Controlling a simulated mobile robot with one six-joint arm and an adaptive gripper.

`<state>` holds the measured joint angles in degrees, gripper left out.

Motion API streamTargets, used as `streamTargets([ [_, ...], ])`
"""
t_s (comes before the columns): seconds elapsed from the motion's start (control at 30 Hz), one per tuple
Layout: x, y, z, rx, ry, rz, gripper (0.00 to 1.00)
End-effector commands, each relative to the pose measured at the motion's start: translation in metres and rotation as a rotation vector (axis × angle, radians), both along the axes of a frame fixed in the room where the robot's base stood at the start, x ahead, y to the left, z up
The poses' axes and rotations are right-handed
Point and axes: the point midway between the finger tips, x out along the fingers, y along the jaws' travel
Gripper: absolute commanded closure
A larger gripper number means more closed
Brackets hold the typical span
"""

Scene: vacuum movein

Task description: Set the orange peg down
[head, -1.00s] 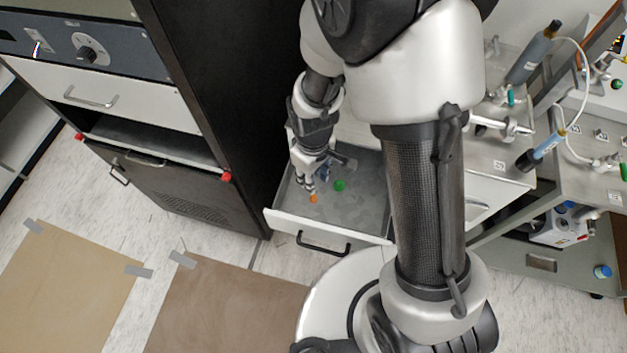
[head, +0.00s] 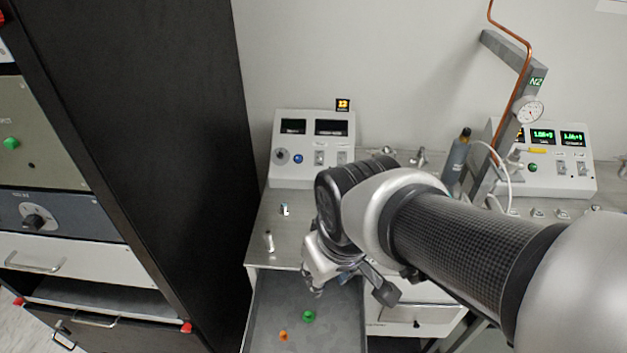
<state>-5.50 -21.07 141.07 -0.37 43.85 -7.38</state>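The small orange peg (head: 284,336) is in the open drawer (head: 352,325), near the bottom of the head view. A green peg (head: 308,316) is in the drawer just behind it and to its right. My gripper (head: 318,290) hangs over the back part of the drawer, above and behind both pegs in the picture. A gap shows between its fingertips and the orange peg. The fingers are small and partly hidden by the wrist, so their opening is unclear.
A tall black cabinet (head: 195,150) stands close on the left. Behind the drawer is a bench top (head: 268,222) with small fittings and a white control box (head: 313,150). A bottle (head: 457,155), tubing and a gauge (head: 528,110) stand at the right.

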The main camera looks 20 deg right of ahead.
Motion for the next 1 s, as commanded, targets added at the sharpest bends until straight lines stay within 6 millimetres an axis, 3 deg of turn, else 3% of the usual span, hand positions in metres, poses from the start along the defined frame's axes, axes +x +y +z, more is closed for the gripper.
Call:
streamTargets([
  [0.1,-0.03,-0.014,0.027,0.025,-0.064,-0.104,0.7],
  [0.3,-0.061,-0.025,0.043,0.049,-0.116,-0.204,0.7],
  [1.0,-0.067,-0.026,0.045,0.054,-0.125,-0.223,0.7],
])
